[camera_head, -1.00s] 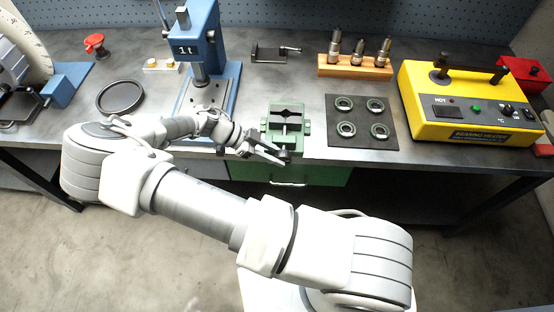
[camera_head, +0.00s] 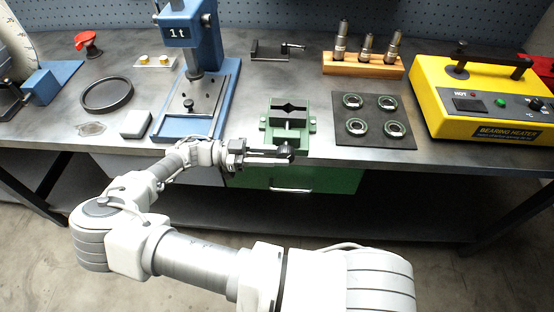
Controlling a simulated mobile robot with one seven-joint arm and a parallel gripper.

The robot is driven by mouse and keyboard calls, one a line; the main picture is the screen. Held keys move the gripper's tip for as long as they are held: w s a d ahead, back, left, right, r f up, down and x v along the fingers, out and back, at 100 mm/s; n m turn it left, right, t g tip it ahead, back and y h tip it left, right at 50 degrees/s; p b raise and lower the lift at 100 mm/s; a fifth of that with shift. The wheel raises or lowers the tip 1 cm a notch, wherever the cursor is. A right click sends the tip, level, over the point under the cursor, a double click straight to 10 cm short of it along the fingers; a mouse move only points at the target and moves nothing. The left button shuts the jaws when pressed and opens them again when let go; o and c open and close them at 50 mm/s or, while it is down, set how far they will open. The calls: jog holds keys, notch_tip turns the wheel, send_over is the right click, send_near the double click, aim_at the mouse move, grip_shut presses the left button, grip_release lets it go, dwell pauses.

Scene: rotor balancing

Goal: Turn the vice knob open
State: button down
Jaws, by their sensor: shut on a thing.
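The green vice (camera_head: 288,117) sits at the front edge of the bench, with its dark jaws a little apart at the top. Its dark knob (camera_head: 284,151) faces the front, below the jaws. My gripper (camera_head: 283,153) reaches in from the left, level, with its fingers shut on the knob. The fingers hide part of the knob.
A blue press (camera_head: 192,85) marked 1t stands left of the vice. A dark mat (camera_head: 373,139) with several bearing rings lies to the right. Beyond it is a yellow bearing heater (camera_head: 478,95). A wooden block (camera_head: 362,66) with metal tools stands behind. A green drawer (camera_head: 315,179) is below.

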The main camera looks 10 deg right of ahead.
dwell(0.3)
jog(key=c, duration=0.9)
grip_release()
jog(key=shift+d, duration=0.1)
